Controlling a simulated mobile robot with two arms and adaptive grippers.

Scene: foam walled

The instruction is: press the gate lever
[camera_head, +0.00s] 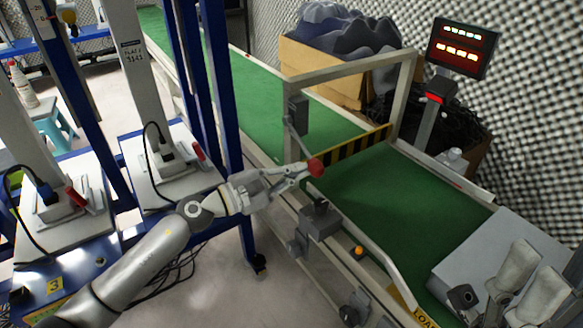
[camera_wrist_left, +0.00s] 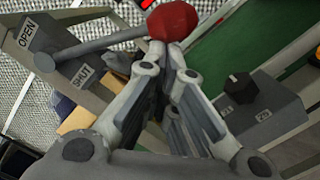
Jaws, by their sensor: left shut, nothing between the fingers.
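The gate lever is a grey rod with a red ball knob (camera_head: 316,167) on the near post of the gate frame (camera_head: 340,73). In the left wrist view the knob (camera_wrist_left: 172,20) is at top centre, its rod running left to a pivot near plates marked OPEN (camera_wrist_left: 40,36) and SHUT (camera_wrist_left: 86,74). The striped gate board (camera_head: 355,148) stands low across the green belt. My left gripper (camera_head: 308,168) is shut and empty, its fingertips (camera_wrist_left: 172,50) right at the knob; whether they touch cannot be told.
A grey box with a black knob (camera_head: 320,218) stands on the conveyor's near rail, beside an orange button (camera_head: 357,252). Blue rack posts (camera_head: 215,80) rise behind my left arm.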

